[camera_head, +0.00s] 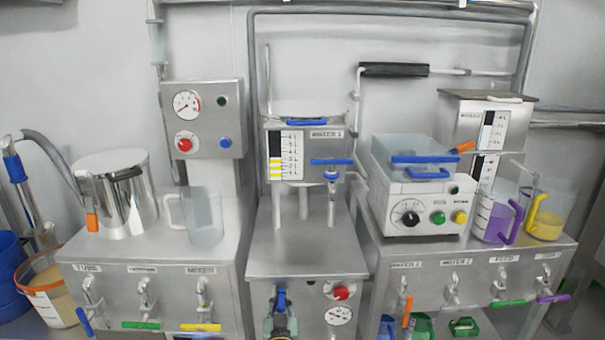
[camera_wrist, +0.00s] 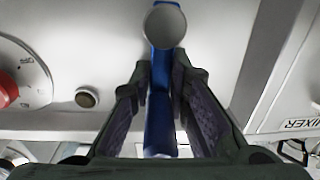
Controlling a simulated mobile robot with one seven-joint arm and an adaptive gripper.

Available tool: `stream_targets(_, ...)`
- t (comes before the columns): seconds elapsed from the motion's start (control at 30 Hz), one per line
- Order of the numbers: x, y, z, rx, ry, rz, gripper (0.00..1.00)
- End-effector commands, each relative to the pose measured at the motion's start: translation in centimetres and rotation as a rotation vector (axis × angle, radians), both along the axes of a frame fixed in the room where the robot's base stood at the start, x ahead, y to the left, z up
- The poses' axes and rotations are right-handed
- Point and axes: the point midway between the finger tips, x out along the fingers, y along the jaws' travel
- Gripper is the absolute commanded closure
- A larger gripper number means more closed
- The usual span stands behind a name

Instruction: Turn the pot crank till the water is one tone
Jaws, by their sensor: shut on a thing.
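My gripper (camera_head: 281,318) is at the front of the middle steel cabinet, low in the head view. Its two fingers (camera_wrist: 160,88) are shut on a blue handle (camera_wrist: 160,130), which runs between them to a round grey end. The top of this handle (camera_head: 281,297) also shows in the head view. I cannot tell if it is the pot crank. A shiny steel pot (camera_head: 128,205) stands on the left cabinet with its inside hidden. No water tone can be made out.
A red knob (camera_head: 342,293) and a gauge (camera_head: 338,316) sit right of my gripper on the same front. A clear jug (camera_head: 205,222) stands on the left cabinet. A white control box (camera_head: 418,195) stands on the right cabinet. Coloured levers line both side fronts.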

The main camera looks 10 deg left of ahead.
Motion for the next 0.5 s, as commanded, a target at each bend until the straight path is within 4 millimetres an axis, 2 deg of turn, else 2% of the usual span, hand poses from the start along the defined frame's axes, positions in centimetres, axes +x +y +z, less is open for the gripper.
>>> stream_targets(0.03,0.6,-2.2,-0.5,-0.015,0.012,-0.035,1.0)
stream_targets(0.5,1.1,-4.4,-1.9,-0.026,0.023,-0.037,1.0)
